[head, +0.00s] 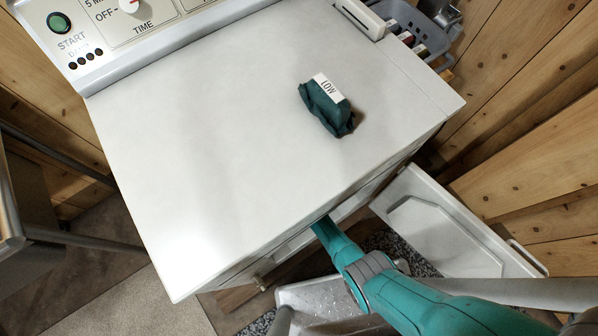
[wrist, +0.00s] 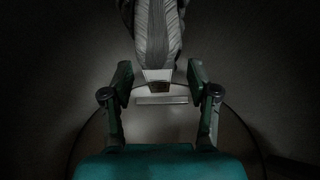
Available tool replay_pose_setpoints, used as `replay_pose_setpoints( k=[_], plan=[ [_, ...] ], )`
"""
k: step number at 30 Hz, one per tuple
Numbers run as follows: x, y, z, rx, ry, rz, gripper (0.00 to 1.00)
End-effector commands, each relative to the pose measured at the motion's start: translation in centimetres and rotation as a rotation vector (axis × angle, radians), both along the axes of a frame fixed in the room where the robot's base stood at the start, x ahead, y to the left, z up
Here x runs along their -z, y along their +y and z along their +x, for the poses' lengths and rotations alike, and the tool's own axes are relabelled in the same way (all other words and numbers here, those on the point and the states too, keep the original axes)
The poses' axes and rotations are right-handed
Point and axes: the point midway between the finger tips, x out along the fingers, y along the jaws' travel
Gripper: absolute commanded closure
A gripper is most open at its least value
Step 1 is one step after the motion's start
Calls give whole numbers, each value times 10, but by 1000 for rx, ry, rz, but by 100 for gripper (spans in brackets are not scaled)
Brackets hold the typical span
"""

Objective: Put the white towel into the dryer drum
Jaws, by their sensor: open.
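The white dryer (head: 230,150) fills the middle of the head view, and its door (head: 440,235) hangs open at the right. My teal arm reaches in at its front; my gripper is hidden there in the head view. In the dim wrist view my gripper (wrist: 160,85) is open, its two fingers apart with no cloth between them. A pale striped cloth (wrist: 158,28), perhaps the white towel, lies just beyond the fingertips, at the top of that view. Dark, curved surroundings there look like the drum interior (wrist: 60,70). A small pale fitting (wrist: 160,99) shows between the fingers.
A dark teal cloth bundle (head: 324,108) with a LOW tag lies on the dryer top. The control panel (head: 110,30) is at the upper left. A grey basket (head: 430,25) stands behind, at the upper right. A white tray-like piece (head: 320,298) is below the arm. Plank walls close in the right.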

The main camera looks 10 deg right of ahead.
Motion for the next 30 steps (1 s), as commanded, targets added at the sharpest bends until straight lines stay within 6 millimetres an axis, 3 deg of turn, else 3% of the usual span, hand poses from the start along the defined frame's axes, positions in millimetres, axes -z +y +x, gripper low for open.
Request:
replay_pose_setpoints(
  k=[30],
  plan=[
    [-85,-22,-51,3,0,-3,40]
  ],
)
